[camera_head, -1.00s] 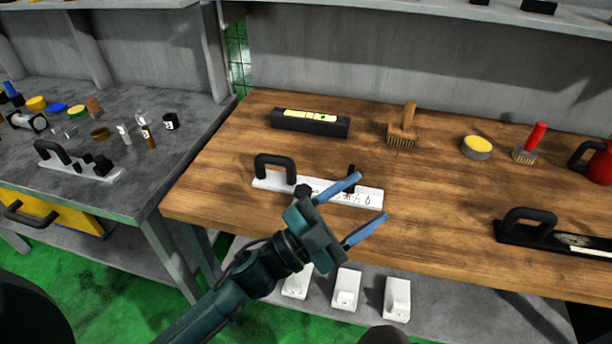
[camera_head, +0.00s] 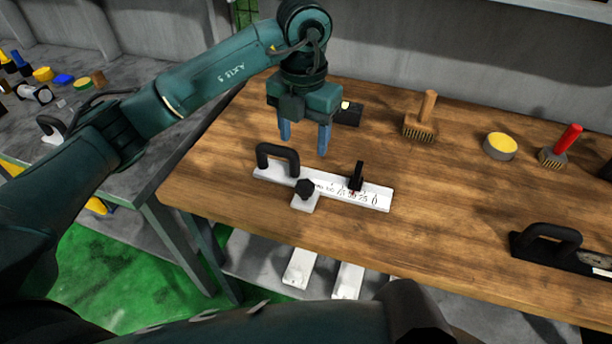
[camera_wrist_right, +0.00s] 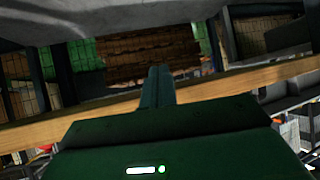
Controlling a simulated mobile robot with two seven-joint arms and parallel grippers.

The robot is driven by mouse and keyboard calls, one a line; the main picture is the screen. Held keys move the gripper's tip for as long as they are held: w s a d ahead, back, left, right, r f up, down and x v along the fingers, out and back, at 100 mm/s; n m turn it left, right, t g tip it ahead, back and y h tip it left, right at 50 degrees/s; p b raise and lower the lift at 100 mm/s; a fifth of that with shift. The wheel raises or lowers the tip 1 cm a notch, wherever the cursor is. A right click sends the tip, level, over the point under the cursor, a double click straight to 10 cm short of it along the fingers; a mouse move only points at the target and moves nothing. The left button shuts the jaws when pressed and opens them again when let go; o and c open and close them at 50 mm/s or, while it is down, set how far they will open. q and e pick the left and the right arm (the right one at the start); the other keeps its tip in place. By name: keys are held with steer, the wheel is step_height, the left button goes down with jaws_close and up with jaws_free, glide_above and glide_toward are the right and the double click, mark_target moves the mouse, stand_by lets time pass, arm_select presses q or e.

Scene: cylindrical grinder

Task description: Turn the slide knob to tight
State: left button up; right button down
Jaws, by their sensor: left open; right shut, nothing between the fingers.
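A white slide with a printed scale (camera_head: 378,197) lies on the wooden workbench in the head view. It has a black arched handle (camera_head: 277,156) at its left end. A dark slide knob (camera_head: 305,188) sits on a white block at its front edge, and a black upright piece (camera_head: 357,175) stands on the scale. My left gripper (camera_head: 304,138) is open and empty, pointing down above and behind the slide, apart from the knob. My right gripper (camera_wrist_right: 160,75) is shut and empty in the right wrist view; the slide knob cannot be made out there.
A wooden brush (camera_head: 421,125), a yellow-topped tin (camera_head: 500,147) and a red-handled brush (camera_head: 562,147) stand to the right. A black-handled tool (camera_head: 550,238) lies near the front edge. A dark level (camera_head: 348,115) is partly hidden behind my left gripper. Bare wood (camera_head: 450,210) lies right of the slide.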

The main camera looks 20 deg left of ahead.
mark_target(305, 185)
arm_select(q)
step_height(305, 185, down, 11)
steer(key=shift+s+d+p, duration=0.1)
steer(key=shift+p, duration=0.75)
steer(key=shift+f, duration=0.8)
arm_select(e)
steer(key=shift+s+d+g, duration=0.25)
steer(key=shift+s+g, duration=0.05)
steer(key=shift+s, duration=0.2)
steer(key=shift+w, duration=0.15)
